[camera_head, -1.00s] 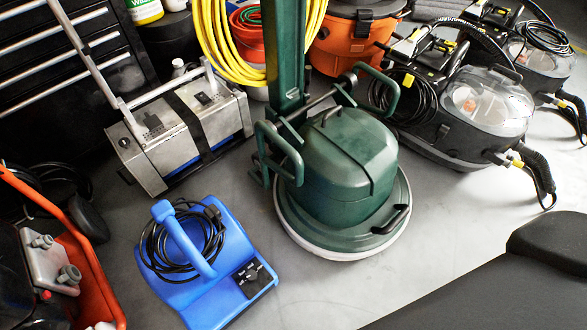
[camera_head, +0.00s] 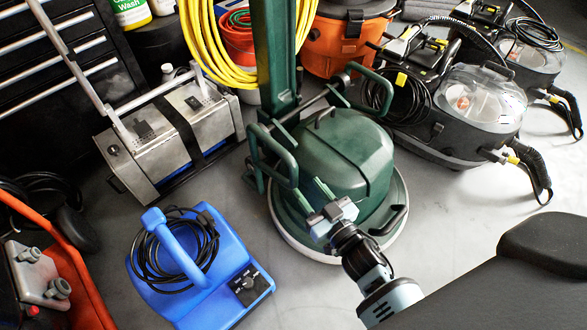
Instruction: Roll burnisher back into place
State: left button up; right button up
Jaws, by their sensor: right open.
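The burnisher (camera_head: 345,160) is the green floor machine in the middle of the head view, with a domed motor housing, a round base with a pale rim and a tall green handle column. Green looped handles stand on both sides of the column's foot. My right gripper (camera_head: 322,204) comes in from the lower right and is open. In the picture it overlaps the front of the burnisher's housing and base; I cannot tell whether it touches. Nothing shows between its fingers. My left gripper is not in view.
A blue blower (camera_head: 205,285) with a coiled black cable stands front left. A metal twin-box machine (camera_head: 150,150) is behind it. An orange vacuum (camera_head: 340,45) and black extractors (camera_head: 455,115) stand behind and to the right. Bare grey floor (camera_head: 460,230) lies right of the burnisher.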

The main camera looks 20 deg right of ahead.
aim_at(296, 174)
jog(key=shift+w+a+b, duration=0.2)
jog(key=shift+w+b, duration=0.2)
jog(key=shift+w, duration=0.9)
jog(key=shift+w+a+b, duration=0.2)
jog(key=shift+w+b, duration=0.15)
jog(key=shift+w, duration=0.9)
jog(key=shift+w+a+b, duration=0.2)
jog(key=shift+w+b, duration=0.2)
jog(key=shift+w, duration=0.9)
grip_shut()
